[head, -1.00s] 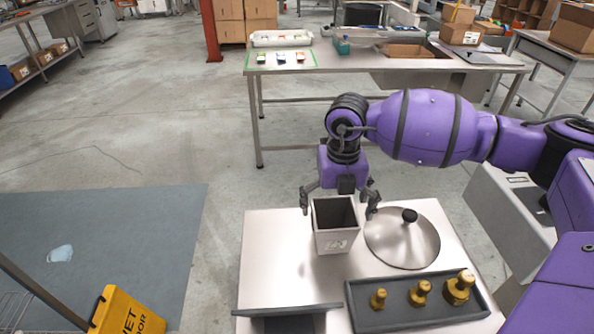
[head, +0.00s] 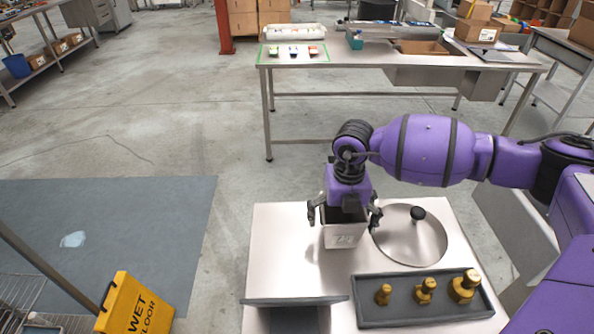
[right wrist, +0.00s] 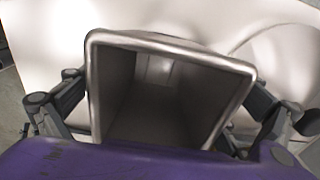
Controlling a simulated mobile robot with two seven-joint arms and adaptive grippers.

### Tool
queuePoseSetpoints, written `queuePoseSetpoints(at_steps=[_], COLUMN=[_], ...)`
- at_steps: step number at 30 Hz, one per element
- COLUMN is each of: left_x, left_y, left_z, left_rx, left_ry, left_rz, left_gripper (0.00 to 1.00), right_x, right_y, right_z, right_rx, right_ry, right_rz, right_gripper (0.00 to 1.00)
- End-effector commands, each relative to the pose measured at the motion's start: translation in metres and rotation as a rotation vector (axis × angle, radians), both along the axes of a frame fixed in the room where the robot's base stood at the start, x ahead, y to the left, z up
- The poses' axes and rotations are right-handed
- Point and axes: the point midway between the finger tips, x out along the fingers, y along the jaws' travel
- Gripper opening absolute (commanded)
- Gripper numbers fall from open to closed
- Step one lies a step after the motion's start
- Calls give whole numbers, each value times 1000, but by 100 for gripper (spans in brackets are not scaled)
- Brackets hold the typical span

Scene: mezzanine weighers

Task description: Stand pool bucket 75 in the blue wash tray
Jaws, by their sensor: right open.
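A square, open-topped metal bucket (head: 341,236) stands upright on the steel-topped table (head: 290,262). A small label shows on its front, but I cannot read the number surely. My right gripper (head: 344,216) is open above it, with one finger on either side of the bucket's upper part. In the right wrist view the bucket's rim (right wrist: 170,42) and hollow inside fill the middle, between the spread fingers. The gripper's wrist hides part of the bucket's opening in the head view. I cannot make out a blue wash tray. My left gripper is not in view.
A round metal lid with a black knob (head: 409,236) lies right of the bucket. A dark tray (head: 368,318) with brass weights is in front. A yellow wet-floor sign (head: 135,305) stands at lower left. Another table (head: 350,75) stands behind, across open floor.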

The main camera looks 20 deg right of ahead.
Motion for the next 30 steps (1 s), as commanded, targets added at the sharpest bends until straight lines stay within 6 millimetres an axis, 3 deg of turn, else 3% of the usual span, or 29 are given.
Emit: queuePoseSetpoints(at_steps=[14,27,30], left_x=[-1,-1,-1], left_y=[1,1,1], left_z=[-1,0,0], left_rx=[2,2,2], left_ry=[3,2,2], left_rz=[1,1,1], left_gripper=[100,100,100], right_x=[-1,-1,0], right_y=[0,0,0], right_z=[-4,-4,-4], right_rx=[0,0,0], right_ry=[1,1,1], right_rz=[0,0,0], right_gripper=[99,43,35])
